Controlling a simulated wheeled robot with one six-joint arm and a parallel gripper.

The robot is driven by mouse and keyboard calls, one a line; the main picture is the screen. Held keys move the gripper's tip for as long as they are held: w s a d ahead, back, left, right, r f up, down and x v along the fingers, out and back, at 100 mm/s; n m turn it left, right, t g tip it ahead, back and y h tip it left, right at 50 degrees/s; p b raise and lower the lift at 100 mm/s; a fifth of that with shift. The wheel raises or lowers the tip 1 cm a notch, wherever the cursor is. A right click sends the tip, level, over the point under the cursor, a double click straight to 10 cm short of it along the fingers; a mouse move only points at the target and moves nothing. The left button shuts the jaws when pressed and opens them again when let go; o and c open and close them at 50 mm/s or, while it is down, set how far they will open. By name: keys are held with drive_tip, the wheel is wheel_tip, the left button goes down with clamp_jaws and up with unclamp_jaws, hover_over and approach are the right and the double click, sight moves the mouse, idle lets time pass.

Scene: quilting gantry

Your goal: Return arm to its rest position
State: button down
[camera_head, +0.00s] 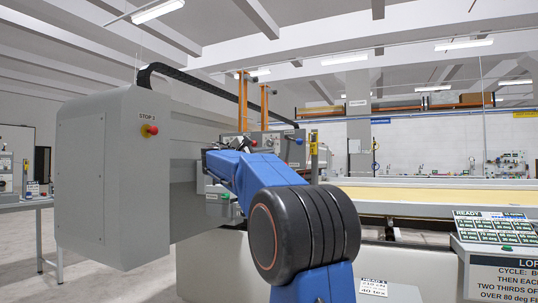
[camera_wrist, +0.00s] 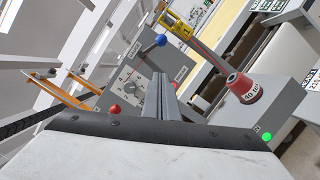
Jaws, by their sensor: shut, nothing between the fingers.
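My gripper (camera_wrist: 161,97) shows in the wrist view as two grey fingers pressed together with nothing between them. They point toward a grey control panel (camera_wrist: 133,88) with a dial, and I cannot tell the gap to it. In the head view my blue arm, with a large black joint, rises from the bottom centre and reaches away toward the gantry head. The gripper itself is mostly hidden there behind the arm.
A grey housing (camera_head: 112,185) with a red stop button (camera_head: 150,131) stands left of my arm. A labelled console (camera_head: 497,250) is at right.

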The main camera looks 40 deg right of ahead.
drive_tip(key=shift+a, duration=0.2)
drive_tip(key=s+a+f+m+y, duration=0.2)
drive_tip(key=s+a+f+y, duration=0.4)
drive_tip(key=s+a+f, duration=0.5)
drive_tip(key=s+a+f+m+t+y, duration=0.1)
drive_tip(key=s+a+f+y, duration=0.6)
drive_tip(key=f, duration=1.7)
drive_tip(key=s+a+f+m+t+y, duration=0.1)
drive_tip(key=s+a+f+m+y, duration=0.2)
drive_tip(key=s+a+f, duration=1.4)
drive_tip(key=a+f+y, duration=0.1)
drive_tip(key=a+y, duration=0.2)
drive_tip(key=a, duration=0.3)
drive_tip(key=shift+s+a+f+m, duration=0.2)
drive_tip(key=shift+a+f+m, duration=0.05)
drive_tip(key=shift+f+m, duration=0.05)
